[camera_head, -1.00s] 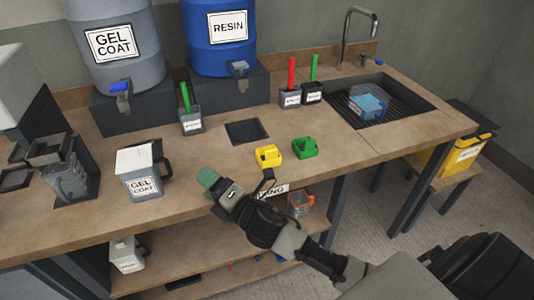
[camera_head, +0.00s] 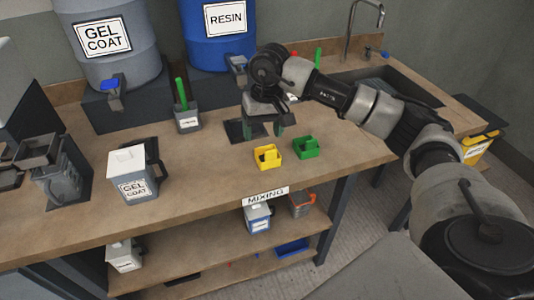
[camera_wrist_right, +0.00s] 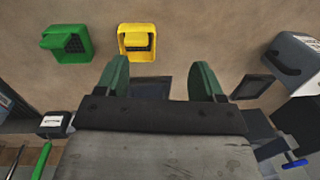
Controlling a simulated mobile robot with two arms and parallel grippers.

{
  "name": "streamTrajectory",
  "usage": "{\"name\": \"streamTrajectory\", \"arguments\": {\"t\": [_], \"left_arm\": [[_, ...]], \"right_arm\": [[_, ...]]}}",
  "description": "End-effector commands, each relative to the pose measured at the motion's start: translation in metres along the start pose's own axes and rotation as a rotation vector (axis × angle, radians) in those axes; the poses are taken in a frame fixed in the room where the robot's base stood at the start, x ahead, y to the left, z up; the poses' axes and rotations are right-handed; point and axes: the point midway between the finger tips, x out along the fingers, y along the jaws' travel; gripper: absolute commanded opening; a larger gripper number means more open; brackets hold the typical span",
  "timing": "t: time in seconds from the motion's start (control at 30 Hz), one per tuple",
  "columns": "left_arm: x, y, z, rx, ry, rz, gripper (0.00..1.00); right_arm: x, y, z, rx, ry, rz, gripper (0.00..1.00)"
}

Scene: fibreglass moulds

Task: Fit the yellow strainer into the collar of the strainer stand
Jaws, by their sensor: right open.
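The yellow strainer (camera_head: 267,157), a small square cup, sits on the bench left of a similar green one (camera_head: 306,148). Both show in the right wrist view, the yellow strainer (camera_wrist_right: 137,42) just beyond the fingertips. My right gripper (camera_head: 264,128) is open and empty, with green fingers pointing down over the bench behind the yellow strainer, apart from it; its spread fingers show in the wrist view (camera_wrist_right: 158,75). A grey stand with a square collar on top (camera_head: 38,149), at the far left, looks like the strainer stand; its inside is unclear. My left gripper is not in view.
A gel coat jug (camera_head: 132,176) stands between the grey stand and the yellow strainer. A pot with a green-handled tool (camera_head: 187,120) and barrels on blocks stand behind. A dark pad (camera_head: 236,131) lies near my gripper. Bare bench lies in front of the strainers.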

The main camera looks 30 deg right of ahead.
Motion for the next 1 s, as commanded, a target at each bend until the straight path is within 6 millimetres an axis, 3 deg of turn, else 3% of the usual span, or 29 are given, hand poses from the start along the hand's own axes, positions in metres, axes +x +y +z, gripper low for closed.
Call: {"name": "streamTrajectory", "arguments": {"t": [0.07, 0.17, 0.4, 0.63, 0.8, 1.0], "left_arm": [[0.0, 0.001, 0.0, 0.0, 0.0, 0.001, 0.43], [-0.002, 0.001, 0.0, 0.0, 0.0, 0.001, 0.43], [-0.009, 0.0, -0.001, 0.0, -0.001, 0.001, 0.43], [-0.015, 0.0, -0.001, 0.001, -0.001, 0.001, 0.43], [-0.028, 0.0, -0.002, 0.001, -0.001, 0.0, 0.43], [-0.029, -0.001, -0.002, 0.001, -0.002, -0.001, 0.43]], "right_arm": [[-0.01, 0.017, -0.004, -0.022, 0.01, 0.074, 0.68], [-0.006, 0.025, -0.005, -0.033, 0.006, 0.11, 0.68], [0.031, 0.028, -0.005, -0.032, 0.005, 0.109, 0.68], [0.048, 0.03, -0.006, -0.032, 0.006, 0.107, 0.68], [0.073, 0.034, -0.01, -0.032, 0.003, 0.106, 0.68], [0.093, 0.035, -0.011, -0.032, 0.007, 0.105, 0.68]]}}
